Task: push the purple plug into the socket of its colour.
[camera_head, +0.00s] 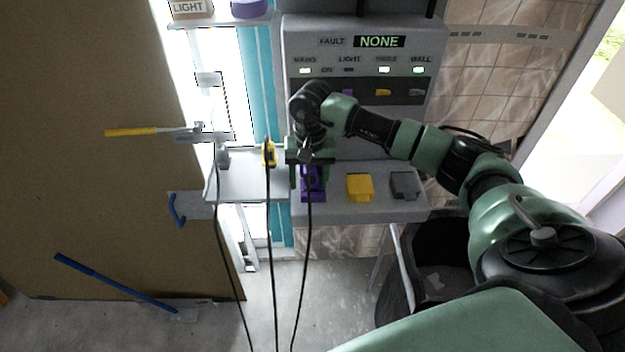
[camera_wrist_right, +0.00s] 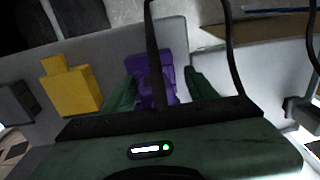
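The purple socket (camera_wrist_right: 147,66) is at the left of the row of sockets on the grey panel's ledge; it also shows in the head view (camera_head: 313,194). The purple plug (camera_head: 313,173) is a darker purple piece at the socket, with a black cable running from it. Plug and socket overlap in both views, so I cannot tell how deep the plug sits. My right gripper (camera_head: 309,178) is over them, one green finger on each side. In the wrist view the fingers (camera_wrist_right: 160,92) stand apart, with a gap beside the purple. My left gripper is out of view.
A yellow socket (camera_head: 360,187) and a grey socket (camera_head: 405,186) sit to the right. A yellow plug (camera_head: 268,155) and a grey plug (camera_head: 222,157) are at the white shelf (camera_head: 245,187) on the left. Black cables hang below. A dark bin (camera_head: 440,262) stands under the panel.

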